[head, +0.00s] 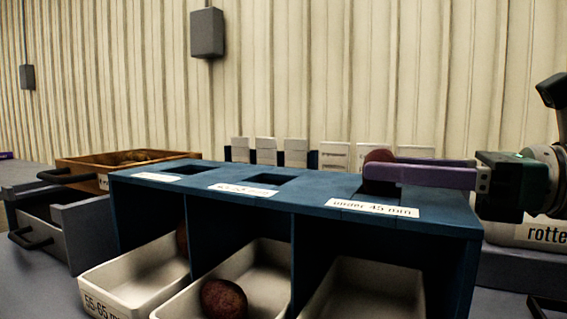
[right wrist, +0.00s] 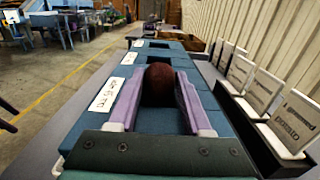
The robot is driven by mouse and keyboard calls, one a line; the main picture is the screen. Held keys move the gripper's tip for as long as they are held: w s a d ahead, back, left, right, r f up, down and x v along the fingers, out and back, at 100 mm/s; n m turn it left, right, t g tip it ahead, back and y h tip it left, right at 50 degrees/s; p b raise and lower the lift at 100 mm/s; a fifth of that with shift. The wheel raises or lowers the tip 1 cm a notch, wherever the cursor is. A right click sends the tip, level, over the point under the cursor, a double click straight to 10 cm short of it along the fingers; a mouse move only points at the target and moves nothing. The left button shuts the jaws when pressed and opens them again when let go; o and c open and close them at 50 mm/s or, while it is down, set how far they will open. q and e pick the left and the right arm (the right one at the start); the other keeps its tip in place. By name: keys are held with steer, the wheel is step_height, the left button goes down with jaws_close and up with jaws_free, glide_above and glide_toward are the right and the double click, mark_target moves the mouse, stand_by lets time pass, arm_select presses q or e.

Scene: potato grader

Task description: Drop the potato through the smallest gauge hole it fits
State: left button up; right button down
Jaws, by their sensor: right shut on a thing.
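A dark reddish-brown potato (head: 379,155) is between the purple fingers of my right gripper (head: 378,170), which is shut on it. It also shows in the right wrist view (right wrist: 160,84). The potato is over the blue grader top (head: 297,195), at the hole behind the "under 45 mm" label (head: 373,207). The fingers partly hide that hole. A middle hole (head: 263,179) and a left hole (head: 186,169) are open and clear. The exact gap between potato and hole cannot be told.
White bins stand below the holes: the left one (head: 97,283) reads "55-65 mm", the middle one (head: 172,307) holds a potato (head: 223,299), the right one (head: 345,268) looks empty. A wooden crate (head: 85,172) is at left. White cards (head: 335,155) stand behind the grader.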

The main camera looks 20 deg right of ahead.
steer(key=shift+f, duration=0.2)
steer(key=shift+c, duration=1.3)
jaws_free()
steer(key=shift+o, duration=1.3)
steer(key=shift+s+d+r+p, duration=0.3)
steer(key=shift+s+d+r, duration=0.5)
steer(key=shift+s, duration=0.2)
steer(key=shift+s+d+r+p, duration=0.25)
steer(key=shift+s+d+r, duration=0.45)
steer(key=shift+s+d, duration=0.2)
